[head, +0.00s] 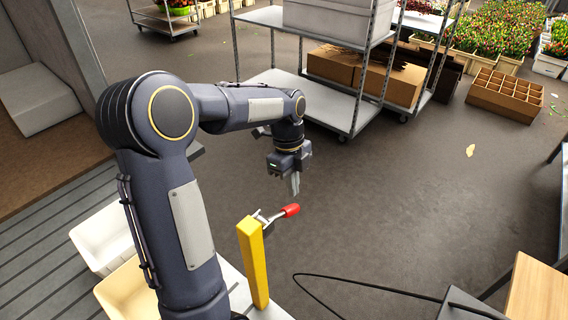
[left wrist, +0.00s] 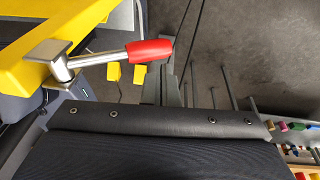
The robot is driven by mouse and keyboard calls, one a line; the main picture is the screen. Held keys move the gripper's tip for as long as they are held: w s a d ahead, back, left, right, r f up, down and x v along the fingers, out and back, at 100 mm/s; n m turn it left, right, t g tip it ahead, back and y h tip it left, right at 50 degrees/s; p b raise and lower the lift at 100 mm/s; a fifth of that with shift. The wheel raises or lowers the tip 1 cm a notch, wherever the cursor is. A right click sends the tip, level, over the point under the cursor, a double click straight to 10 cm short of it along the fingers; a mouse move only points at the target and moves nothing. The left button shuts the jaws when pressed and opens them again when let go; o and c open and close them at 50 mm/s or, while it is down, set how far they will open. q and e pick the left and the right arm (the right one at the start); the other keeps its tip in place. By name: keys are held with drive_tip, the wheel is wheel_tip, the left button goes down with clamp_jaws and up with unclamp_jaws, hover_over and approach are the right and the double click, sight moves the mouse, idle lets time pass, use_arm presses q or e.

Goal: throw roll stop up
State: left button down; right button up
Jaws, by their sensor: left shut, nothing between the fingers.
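The roll stop is a metal lever with a red grip (head: 291,210), mounted on top of a yellow post (head: 253,262). The lever sticks out to the right of the post, close to level. In the left wrist view the red grip (left wrist: 150,50) points right from its silver pivot, beside the yellow post top (left wrist: 35,35). My left gripper (head: 295,190) is shut and empty, its fingers pointing down just above the red grip in the head view. In the left wrist view its fingers (left wrist: 162,88) show near the grip's end; whether they touch it I cannot tell. My right gripper is not in view.
A cream crate (head: 125,290) and a white crate (head: 100,240) stand left of the post. A wheeled shelf trolley (head: 330,108) with cardboard boxes is behind. A black cable (head: 350,284) loops at front right. The floor right of the lever is largely clear.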

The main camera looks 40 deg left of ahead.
use_arm(q)
drive_tip(key=shift+x, duration=0.95)
drive_tip(key=shift+w+a+f+g, duration=0.15)
drive_tip(key=shift+f+g, duration=0.5)
drive_tip(key=shift+g, duration=0.15)
drive_tip(key=shift+f, duration=0.2)
drive_tip(key=shift+s+f, duration=0.25)
drive_tip(key=shift+f, duration=0.2)
drive_tip(key=shift+s+f, duration=0.1)
drive_tip(key=shift+f, duration=0.1)
